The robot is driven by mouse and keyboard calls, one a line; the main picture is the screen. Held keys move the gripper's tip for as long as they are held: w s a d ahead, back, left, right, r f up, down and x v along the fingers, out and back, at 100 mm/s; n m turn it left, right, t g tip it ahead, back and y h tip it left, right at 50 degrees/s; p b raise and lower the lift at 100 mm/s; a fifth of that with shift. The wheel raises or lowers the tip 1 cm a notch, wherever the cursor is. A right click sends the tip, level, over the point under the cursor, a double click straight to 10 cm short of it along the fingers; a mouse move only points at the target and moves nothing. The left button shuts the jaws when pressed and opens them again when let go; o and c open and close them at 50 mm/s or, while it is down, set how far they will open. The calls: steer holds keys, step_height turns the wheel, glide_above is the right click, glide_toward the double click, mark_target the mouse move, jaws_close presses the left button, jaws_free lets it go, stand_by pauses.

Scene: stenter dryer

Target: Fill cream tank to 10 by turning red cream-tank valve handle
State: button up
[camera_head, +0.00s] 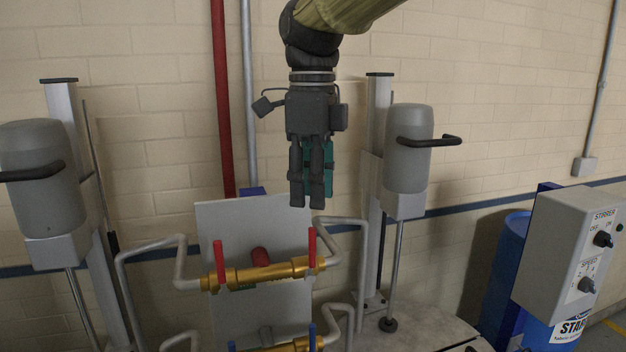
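Two upright red valve handles stand on a brass pipe (264,273) in front of a grey panel: a left red handle (220,262) and a right red handle (312,247). I cannot tell from labels which serves the cream tank. My gripper (308,203) hangs with its fingers pointing down, above the right red handle in the picture and apart from it. The two dark fingers look close together, with only a thin gap. Whether they are open or shut is unclear at this angle. No tank level or readout shows.
Lower blue handles (312,337) sit on a second brass pipe. Grey stirrer motors stand left (38,175) and right (408,150), with protruding black handles. A control box (570,255) and blue barrel (508,262) are at right. Grey bent pipes flank the valves.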

steer(key=shift+f+b, duration=1.2)
steer(key=shift+f, duration=3.15)
jaws_close()
